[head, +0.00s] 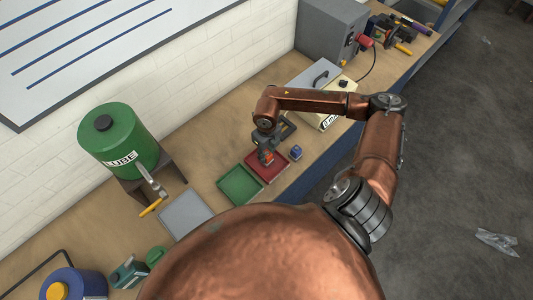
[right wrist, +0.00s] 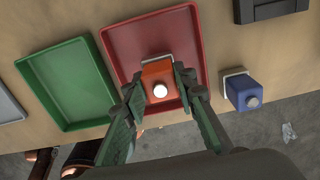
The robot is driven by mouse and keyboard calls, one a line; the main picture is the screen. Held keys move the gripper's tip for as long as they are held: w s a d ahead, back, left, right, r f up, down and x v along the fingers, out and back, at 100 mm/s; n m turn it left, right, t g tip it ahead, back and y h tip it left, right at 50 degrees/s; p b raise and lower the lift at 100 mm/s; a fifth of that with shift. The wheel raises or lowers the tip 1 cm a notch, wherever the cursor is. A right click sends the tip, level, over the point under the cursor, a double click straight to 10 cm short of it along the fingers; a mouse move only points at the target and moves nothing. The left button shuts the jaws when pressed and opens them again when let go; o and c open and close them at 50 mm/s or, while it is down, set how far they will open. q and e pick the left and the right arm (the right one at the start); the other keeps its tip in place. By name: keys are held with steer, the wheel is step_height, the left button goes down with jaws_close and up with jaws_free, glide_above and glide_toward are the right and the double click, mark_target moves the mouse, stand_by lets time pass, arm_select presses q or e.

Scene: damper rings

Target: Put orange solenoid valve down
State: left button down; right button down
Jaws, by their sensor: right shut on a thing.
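My right gripper (right wrist: 160,90) is shut on the orange solenoid valve (right wrist: 157,78), with a finger on each side of it. In the right wrist view the valve is a small orange block with a pale round end and a light edge behind it. It is over the red tray (right wrist: 120,42); I cannot tell whether it touches the tray floor. In the head view my right gripper (head: 265,147) is over the red tray (head: 281,175) and the valve (head: 268,158) shows small below it. My left gripper is not in view.
A green tray (head: 239,187) lies left of the red one, and a grey tray (head: 185,214) further left. A blue valve (right wrist: 245,92) stands right of the red tray, near the bench's front edge. A green lube tank (head: 118,140) and a pale case (head: 322,119) stand on the bench.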

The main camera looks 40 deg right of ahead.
steer(key=shift+f+b, duration=0.45)
steer(key=shift+f, duration=0.15)
steer(key=shift+f, duration=0.25)
steer(key=c, duration=1.5)
jaws_free()
step_height(320, 180, up, 12)
steer(key=shift+r, duration=0.1)
jaws_close()
